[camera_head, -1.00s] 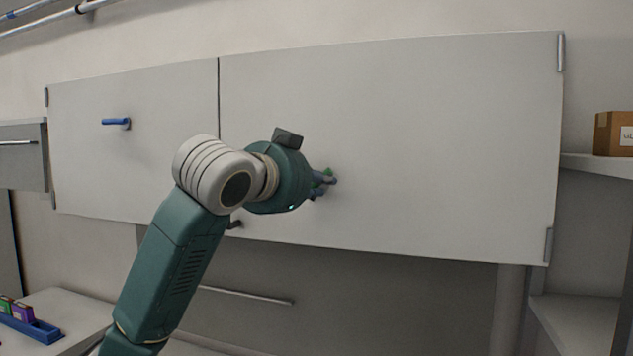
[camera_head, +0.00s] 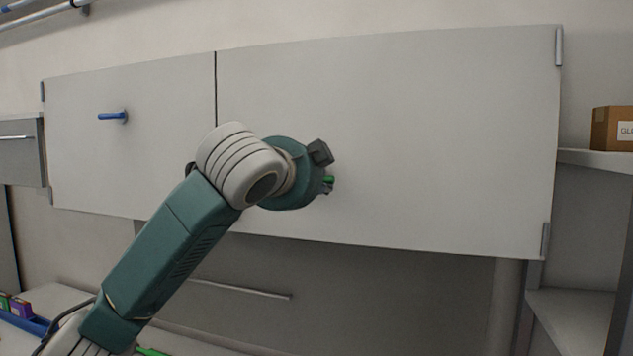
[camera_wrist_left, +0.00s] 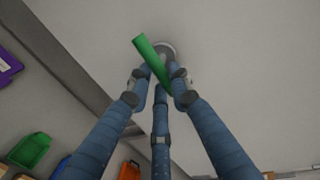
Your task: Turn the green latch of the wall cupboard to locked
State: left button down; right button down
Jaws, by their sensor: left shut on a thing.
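The green latch (camera_head: 329,179) sits on the large white right-hand door of the wall cupboard (camera_head: 440,130). In the head view only a small green piece shows, roughly level, beside my gripper. In the left wrist view the latch (camera_wrist_left: 153,58) is a green bar on a round grey base, slanting from upper left to lower right. My left gripper (camera_head: 326,186) is at the door, partly hidden behind its wrist. In the wrist view its blue-grey fingers (camera_wrist_left: 161,80) are closed around the latch's lower part. My right gripper is in neither view.
A blue latch (camera_head: 112,116) is on the left door. A cardboard box (camera_head: 612,128) stands on the right shelf. Colored bins, including a green one (camera_wrist_left: 30,150), lie below at the left. The door surface right of my gripper is clear.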

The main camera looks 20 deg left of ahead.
pick_arm(q)
jog(key=shift+f, duration=0.1)
dwell(0.4)
jog(key=c, duration=1.6)
grip_release()
jog(key=shift+o, duration=0.2)
jog(key=shift+s, duration=0.1)
jog(key=s+r, duration=0.2)
jog(key=s, duration=0.9)
jog(key=shift+s+r, duration=0.2)
jog(key=shift+s, duration=0.1)
jog(key=shift+a, duration=0.1)
